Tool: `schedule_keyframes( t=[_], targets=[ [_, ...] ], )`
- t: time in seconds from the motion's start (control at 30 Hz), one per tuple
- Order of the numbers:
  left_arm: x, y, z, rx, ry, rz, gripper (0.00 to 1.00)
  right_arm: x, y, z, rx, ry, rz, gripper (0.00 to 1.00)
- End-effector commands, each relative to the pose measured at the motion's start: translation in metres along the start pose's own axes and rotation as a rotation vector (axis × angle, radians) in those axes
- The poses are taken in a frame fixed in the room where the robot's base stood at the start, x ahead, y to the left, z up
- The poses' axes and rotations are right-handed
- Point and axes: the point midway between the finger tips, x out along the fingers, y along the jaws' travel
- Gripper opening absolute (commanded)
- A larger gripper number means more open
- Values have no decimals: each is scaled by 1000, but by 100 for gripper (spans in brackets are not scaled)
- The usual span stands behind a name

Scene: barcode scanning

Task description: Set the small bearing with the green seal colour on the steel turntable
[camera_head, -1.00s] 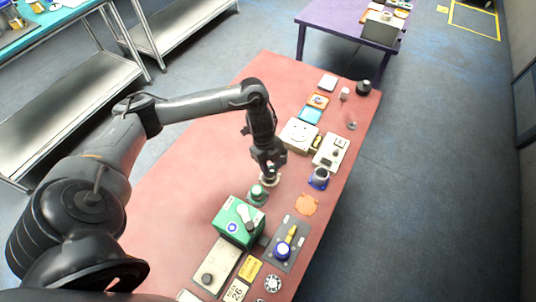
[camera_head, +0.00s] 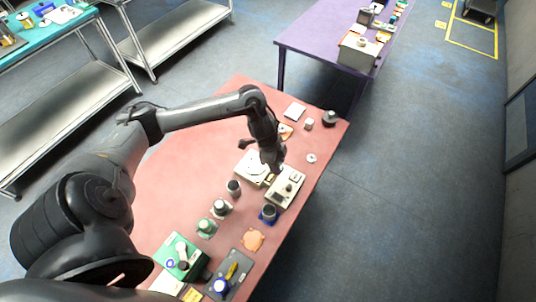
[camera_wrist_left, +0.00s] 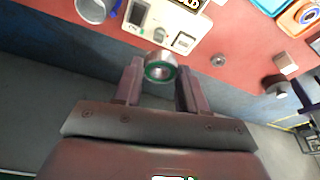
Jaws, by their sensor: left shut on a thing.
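The small bearing with a green seal (camera_wrist_left: 160,68) sits between the two fingers of my left gripper (camera_wrist_left: 158,84) in the left wrist view, its ring face toward the camera. In the head view my left gripper (camera_head: 273,166) hangs over the edge of a cream device (camera_head: 287,188), and the bearing is too small to make out there. A pale, flat box with a round top (camera_head: 250,166) lies just left of the gripper; I cannot tell whether this is the steel turntable. My right gripper is not in view.
Several short posts stand left of the cream device, including one on a green base (camera_head: 207,228). A blue-based cup (camera_head: 268,214) stands in front of it. A small metal ring (camera_head: 311,158) lies to the right on the red table (camera_head: 180,160). The table's left part is clear.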

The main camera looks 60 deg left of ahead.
Motion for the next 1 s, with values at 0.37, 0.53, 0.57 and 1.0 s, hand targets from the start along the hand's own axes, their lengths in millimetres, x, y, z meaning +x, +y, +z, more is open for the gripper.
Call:
schedule_keyframes(
  t=[0.37, 0.53, 0.57, 1.0],
  targets=[
    [17, -14, 47, -5, -5, 2, 5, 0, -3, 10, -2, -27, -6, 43],
    [29, -34, 80, -4, -5, 0, 5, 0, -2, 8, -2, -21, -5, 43],
    [32, -38, 86, -4, -4, 2, 5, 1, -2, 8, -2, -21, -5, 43],
    [47, -59, 120, 2, 0, 2, 5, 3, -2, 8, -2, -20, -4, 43]
  ],
)
